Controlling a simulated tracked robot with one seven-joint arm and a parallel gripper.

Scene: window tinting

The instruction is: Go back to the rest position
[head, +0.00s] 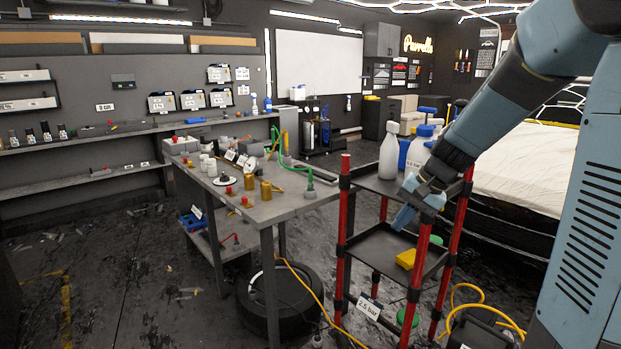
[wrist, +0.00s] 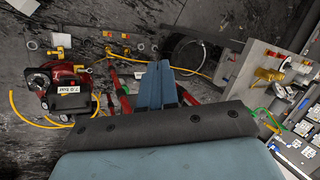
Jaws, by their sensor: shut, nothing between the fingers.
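My gripper (head: 405,215) hangs at the end of my blue arm, in front of the red-posted cart (head: 345,210) in the head view. Its fingers are shut with nothing between them and point down and to the left. In the wrist view the shut blue fingers of my gripper (wrist: 158,85) show at the middle, above the dark and blue wrist body. The cart's red posts also show beside and behind the fingers there. Whether the fingers touch the cart cannot be told.
White bottles (head: 389,155) stand on the cart's top, close to my gripper. A yellow object (head: 406,259) lies on its lower shelf. A grey workbench (head: 262,209) with small parts stands to the left. A yellow hose (head: 320,305) crosses the floor. The floor at far left is mostly open.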

